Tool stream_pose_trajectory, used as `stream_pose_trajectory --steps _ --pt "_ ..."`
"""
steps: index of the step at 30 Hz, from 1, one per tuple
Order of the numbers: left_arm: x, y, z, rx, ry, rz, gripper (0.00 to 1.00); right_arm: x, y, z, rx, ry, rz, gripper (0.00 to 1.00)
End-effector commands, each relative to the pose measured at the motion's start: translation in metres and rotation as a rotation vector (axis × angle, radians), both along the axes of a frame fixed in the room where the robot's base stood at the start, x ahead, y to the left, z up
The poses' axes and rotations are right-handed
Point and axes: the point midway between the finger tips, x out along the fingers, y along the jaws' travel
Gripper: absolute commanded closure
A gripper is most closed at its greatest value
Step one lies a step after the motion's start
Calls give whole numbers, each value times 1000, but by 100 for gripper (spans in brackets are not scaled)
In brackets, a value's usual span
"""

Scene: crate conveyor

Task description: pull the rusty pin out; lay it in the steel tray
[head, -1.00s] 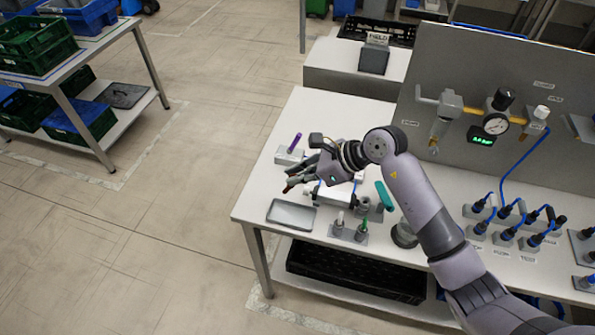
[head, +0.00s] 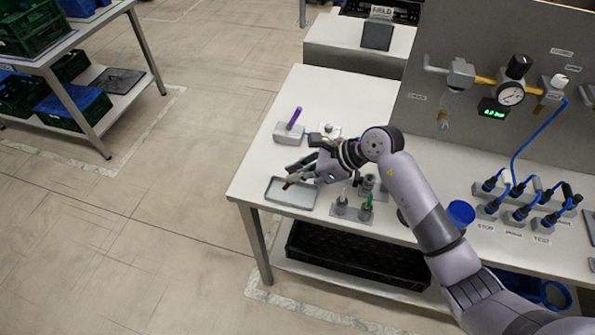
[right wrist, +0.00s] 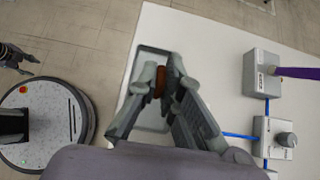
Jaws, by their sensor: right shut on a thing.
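My right gripper (head: 288,179) is shut on the rusty pin, over the steel tray. The pin (right wrist: 160,81) shows as a short reddish-brown piece between the fingers in the right wrist view; the fingers hide much of it. The shallow grey steel tray (head: 300,205) lies near the bench's front left corner and also shows below the fingers in the right wrist view (right wrist: 151,50). I cannot tell whether the pin touches the tray. My left gripper (right wrist: 16,60) shows at the left edge of the right wrist view, away from the bench, its fingers apart.
A grey block with a purple handle (head: 294,117) stands behind the tray. Small grey fixtures, one with a green pin (head: 369,201), stand to its right. A panel with a gauge (head: 510,94) and blue-cabled connectors are further right. The bench's back left is clear.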

Motion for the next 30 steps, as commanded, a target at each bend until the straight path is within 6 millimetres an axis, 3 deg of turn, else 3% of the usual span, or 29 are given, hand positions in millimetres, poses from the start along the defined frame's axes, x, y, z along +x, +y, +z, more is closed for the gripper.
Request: stream_pose_trajectory --steps 3,4,14,24,30 --pt "0 0 1 0 -1 0 60 0 0 1 0 0 0 100" --pt "0 0 1 0 -1 0 60 0 0 1 0 0 0 91" --pt "1 0 1 0 -1 0 60 0 0 1 0 0 0 69" --pt "0 4 1 5 0 2 60 0 -2 2 -1 0 0 69" --pt "0 3 1 3 -1 1 60 -6 -23 22 -3 -4 -1 69"
